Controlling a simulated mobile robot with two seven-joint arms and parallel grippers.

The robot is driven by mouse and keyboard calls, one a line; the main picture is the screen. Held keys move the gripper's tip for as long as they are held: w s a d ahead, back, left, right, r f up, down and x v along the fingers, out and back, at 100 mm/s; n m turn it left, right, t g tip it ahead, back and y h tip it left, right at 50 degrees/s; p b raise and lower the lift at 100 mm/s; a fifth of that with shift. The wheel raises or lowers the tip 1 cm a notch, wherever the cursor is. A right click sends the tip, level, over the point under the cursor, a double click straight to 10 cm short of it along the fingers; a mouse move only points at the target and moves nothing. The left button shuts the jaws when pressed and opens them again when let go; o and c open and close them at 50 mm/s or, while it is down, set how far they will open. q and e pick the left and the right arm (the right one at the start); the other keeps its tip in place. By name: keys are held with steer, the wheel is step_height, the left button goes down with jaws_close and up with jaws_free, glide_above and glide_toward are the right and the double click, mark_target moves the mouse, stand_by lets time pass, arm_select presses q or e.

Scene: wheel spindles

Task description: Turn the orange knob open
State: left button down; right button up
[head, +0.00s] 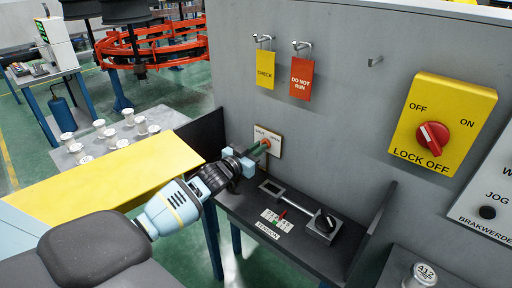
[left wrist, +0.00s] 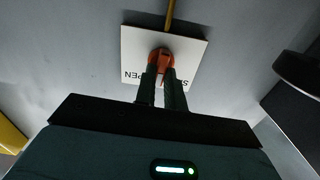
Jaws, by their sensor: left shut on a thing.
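The orange knob (head: 266,143) sits on a small white plate (head: 274,135) on the grey panel. My left gripper (head: 258,148) reaches it from the left in the head view. In the left wrist view the knob (left wrist: 160,60) shows between the two dark fingertips of my left gripper (left wrist: 161,77), which are shut on it. The plate (left wrist: 190,52) carries partly covered lettering ending in "PEN". The fingers hide part of the knob. My right gripper is not in view.
A dark shelf (head: 228,200) with a tension lever and black knob (head: 326,221) lies below. A yellow lock-off box (head: 440,120) with a red switch is at right. Yellow and red tags (head: 301,79) hang above. A yellow surface (head: 120,178) lies left of the arm.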

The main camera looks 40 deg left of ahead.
arm_select(q)
steer(key=shift+d+f+m+p, duration=0.1)
steer(key=shift+m+p, duration=0.1)
steer(key=shift+m, duration=1.9)
steer(key=shift+d+m+p, duration=0.1)
steer(key=shift+m+p, duration=0.1)
steer(key=shift+m, duration=1.9)
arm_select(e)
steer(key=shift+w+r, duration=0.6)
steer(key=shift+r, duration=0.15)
arm_select(q)
steer(key=c, duration=1.5)
jaws_free()
steer(key=shift+s, duration=0.1)
steer(key=s, duration=0.7)
steer(key=shift+s+a, duration=0.3)
steer(key=shift+a, duration=0.05)
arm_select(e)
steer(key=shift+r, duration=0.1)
